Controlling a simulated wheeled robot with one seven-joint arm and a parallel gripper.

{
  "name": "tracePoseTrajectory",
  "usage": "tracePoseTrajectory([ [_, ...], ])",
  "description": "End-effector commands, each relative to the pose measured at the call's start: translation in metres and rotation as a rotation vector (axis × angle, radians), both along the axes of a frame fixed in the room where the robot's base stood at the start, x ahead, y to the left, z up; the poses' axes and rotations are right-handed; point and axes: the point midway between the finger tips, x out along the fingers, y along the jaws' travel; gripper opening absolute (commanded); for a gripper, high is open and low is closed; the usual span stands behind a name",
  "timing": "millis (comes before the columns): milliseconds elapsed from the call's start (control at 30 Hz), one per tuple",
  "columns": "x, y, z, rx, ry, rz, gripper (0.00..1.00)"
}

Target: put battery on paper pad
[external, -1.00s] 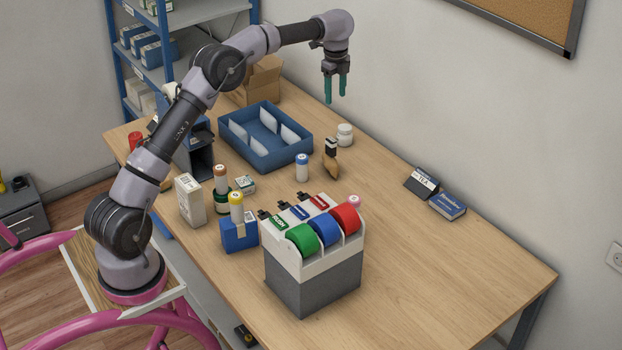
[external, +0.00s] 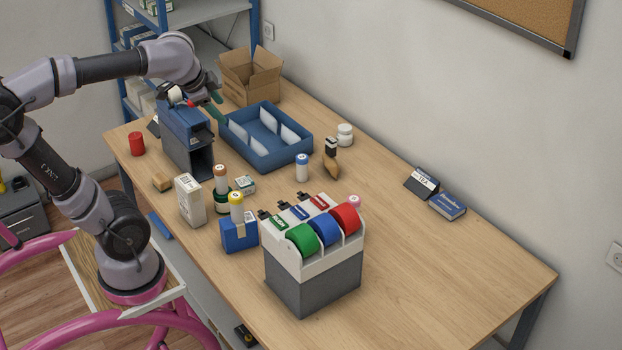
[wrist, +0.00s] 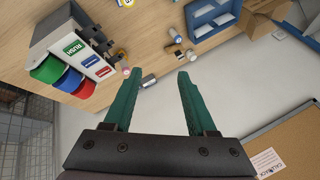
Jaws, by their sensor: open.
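I cannot surely tell which thing is the battery; small upright cylinders include a white one with a blue band (external: 302,167), a red one (external: 137,143), a brown-topped one (external: 221,178) and a yellow-topped one (external: 236,207). A flat blue pad-like block (external: 447,206) lies at the right by the wall and may be the paper pad. My gripper (external: 215,108) is above the back left of the table, near a blue-and-grey holder. In the wrist view its two green fingers (wrist: 158,88) are spread with nothing between them.
A blue divided tray (external: 262,158) and an open cardboard box (external: 250,78) stand at the back. A grey tape dispenser (external: 312,284) with green, blue and red rolls stands in front. A dark labelled block (external: 421,182) lies by the wall.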

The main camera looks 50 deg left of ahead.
Motion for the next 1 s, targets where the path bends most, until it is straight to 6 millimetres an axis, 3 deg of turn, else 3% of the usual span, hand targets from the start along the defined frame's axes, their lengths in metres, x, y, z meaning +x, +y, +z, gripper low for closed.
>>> tracePoseTrajectory([
  [33, -0.020, -0.001, -0.010, -0.025, -0.030, 0.026, 0.57],
  [100, -0.039, -0.001, -0.022, -0.056, -0.060, 0.057, 0.57],
  [267, -0.061, -0.001, -0.039, -0.100, -0.096, 0.099, 0.57],
  [1000, -0.064, -0.001, -0.042, -0.107, -0.100, 0.106, 0.57],
])
